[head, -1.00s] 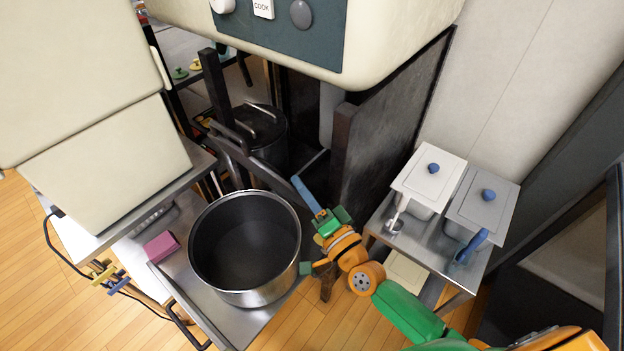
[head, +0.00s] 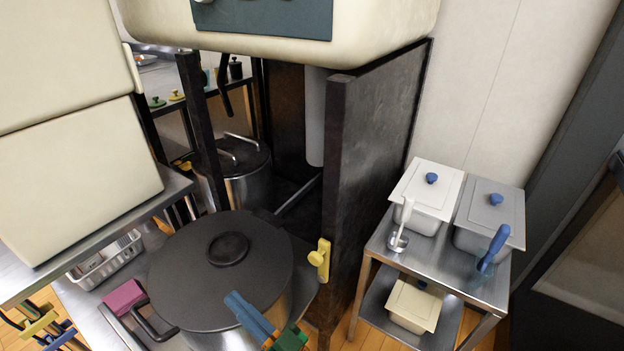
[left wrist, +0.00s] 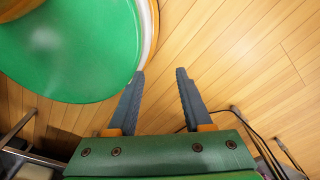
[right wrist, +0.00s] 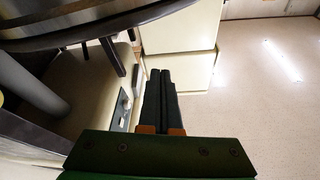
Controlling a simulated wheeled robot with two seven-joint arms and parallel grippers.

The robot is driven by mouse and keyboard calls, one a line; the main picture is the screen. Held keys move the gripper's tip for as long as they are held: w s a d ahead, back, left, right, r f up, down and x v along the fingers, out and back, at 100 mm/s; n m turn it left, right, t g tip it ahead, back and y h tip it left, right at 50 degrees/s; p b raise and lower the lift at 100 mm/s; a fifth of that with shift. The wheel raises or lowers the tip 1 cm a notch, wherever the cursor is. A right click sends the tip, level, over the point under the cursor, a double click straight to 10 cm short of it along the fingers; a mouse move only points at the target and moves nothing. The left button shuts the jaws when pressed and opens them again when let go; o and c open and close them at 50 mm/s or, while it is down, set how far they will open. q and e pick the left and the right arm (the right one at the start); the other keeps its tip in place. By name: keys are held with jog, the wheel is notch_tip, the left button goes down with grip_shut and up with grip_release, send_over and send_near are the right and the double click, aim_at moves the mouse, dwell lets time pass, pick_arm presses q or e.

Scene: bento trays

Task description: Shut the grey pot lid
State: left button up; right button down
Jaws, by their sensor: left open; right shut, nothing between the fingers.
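The grey pot lid (head: 190,265), a dark disc with a black knob (head: 228,248), lies over the mouth of the big steel pot (head: 277,301) in the head view. It hides the pot's inside. I cannot tell whether it rests flush on the rim or stands a little above it. My right gripper (head: 234,300) has its blue fingers over the lid's near right edge; contact is unclear. In the right wrist view it (right wrist: 161,74) is shut and empty. My left gripper (left wrist: 156,76) is open and empty above the wooden floor, seen only in the left wrist view.
A second lidded pot (head: 240,185) stands behind. A pink block (head: 123,297) lies left of the big pot. A steel cart (head: 440,265) at right holds a white box (head: 428,195) and a grey box (head: 490,215). A dark panel (head: 365,170) stands between. A large green round thing (left wrist: 70,50) is beside my left gripper.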

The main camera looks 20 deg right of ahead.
jog(key=f+n+b, duration=0.1)
jog(key=f, duration=0.1)
jog(key=f+n+b, duration=0.1)
jog(key=f+b, duration=0.1)
jog(key=f+n+y+b, duration=0.1)
jog(key=f+n, duration=0.1)
jog(key=shift+s+a+f+g, duration=0.15)
jog(key=shift+s+a+g, duration=0.2)
jog(key=shift+a+g, duration=0.05)
pick_arm(q)
notch_tip(320, 180, down, 5)
jog(key=w+a, duration=0.1)
jog(key=w, duration=0.1)
jog(key=shift+a+f+t, duration=0.2)
jog(key=shift+a+t, duration=0.1)
jog(key=shift+a, duration=0.1)
pick_arm(e)
jog(key=shift+s+f+y, duration=0.1)
jog(key=shift+f+y, duration=0.05)
jog(key=shift+y, duration=0.15)
